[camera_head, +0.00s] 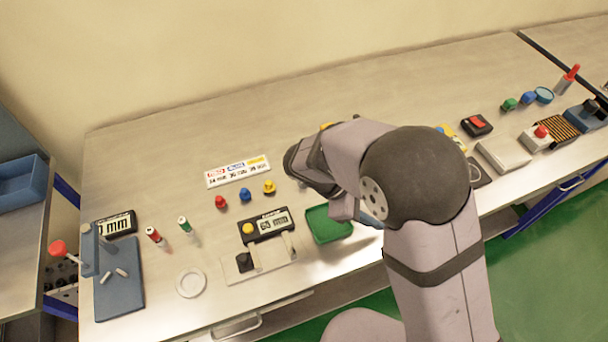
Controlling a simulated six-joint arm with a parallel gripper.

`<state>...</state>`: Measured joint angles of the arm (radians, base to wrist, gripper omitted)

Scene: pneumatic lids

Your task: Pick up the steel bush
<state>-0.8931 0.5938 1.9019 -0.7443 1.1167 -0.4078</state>
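I cannot single out the steel bush with certainty. Two small pale, metal-looking cylinders lie on the blue base plate of a press at the left, one piece (106,277) beside the other (122,272); they are too small to identify. My arm reaches over the bench right of centre, and the dark end of it, near my gripper (303,170), hangs above the area right of the yellow knob. The fingers are hidden behind my wrist, so neither their opening nor anything between them shows.
The blue press (122,300) has a red-knobbed lever. Nearby are a white ring dish (190,283), red and green capped tubes, a digital gauge (265,225), a green tray (328,226), coloured knobs and a label strip (238,171). Several devices stand at the right. The back left bench is clear.

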